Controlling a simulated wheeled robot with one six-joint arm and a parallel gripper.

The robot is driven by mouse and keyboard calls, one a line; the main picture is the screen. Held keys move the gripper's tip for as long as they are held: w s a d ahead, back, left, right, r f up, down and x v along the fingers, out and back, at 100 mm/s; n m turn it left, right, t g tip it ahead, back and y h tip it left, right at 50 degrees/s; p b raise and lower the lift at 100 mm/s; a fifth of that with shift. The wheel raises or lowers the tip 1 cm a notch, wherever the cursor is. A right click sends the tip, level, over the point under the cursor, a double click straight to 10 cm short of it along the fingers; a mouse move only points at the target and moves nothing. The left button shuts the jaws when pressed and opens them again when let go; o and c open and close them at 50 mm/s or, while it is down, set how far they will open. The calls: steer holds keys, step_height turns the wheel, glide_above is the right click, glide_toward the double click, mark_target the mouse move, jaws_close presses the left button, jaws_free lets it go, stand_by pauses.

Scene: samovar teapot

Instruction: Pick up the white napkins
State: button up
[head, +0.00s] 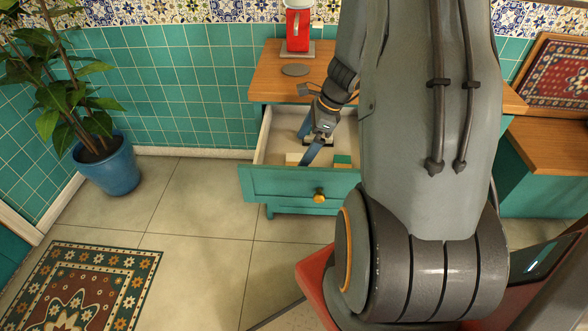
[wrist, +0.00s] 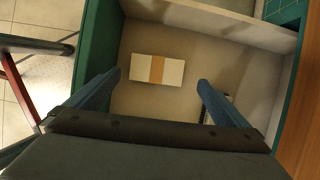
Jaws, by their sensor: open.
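The white napkins (wrist: 144,68) lie as a flat stack with a tan band around the middle, on the floor of an open drawer (wrist: 185,105). In the head view the napkins (head: 293,158) show as a small pale patch near the drawer front. My gripper (wrist: 160,80) is open and empty, its two blue fingers spread to the left and right of the napkins' near side, with no visible contact. In the head view my gripper (head: 308,148) points down into the drawer; the height gap above the napkins is hard to judge.
A small dark item (wrist: 229,98) sits partly hidden by the right finger. The teal drawer front (head: 285,184) and wooden countertop (head: 270,85) border the space. A red appliance (head: 298,28) stands on top.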

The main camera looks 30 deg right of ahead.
mark_target(297, 161)
steer(key=x, duration=0.6)
steer(key=shift+s+f, duration=0.15)
steer(key=shift+s, duration=0.2)
steer(key=c, duration=1)
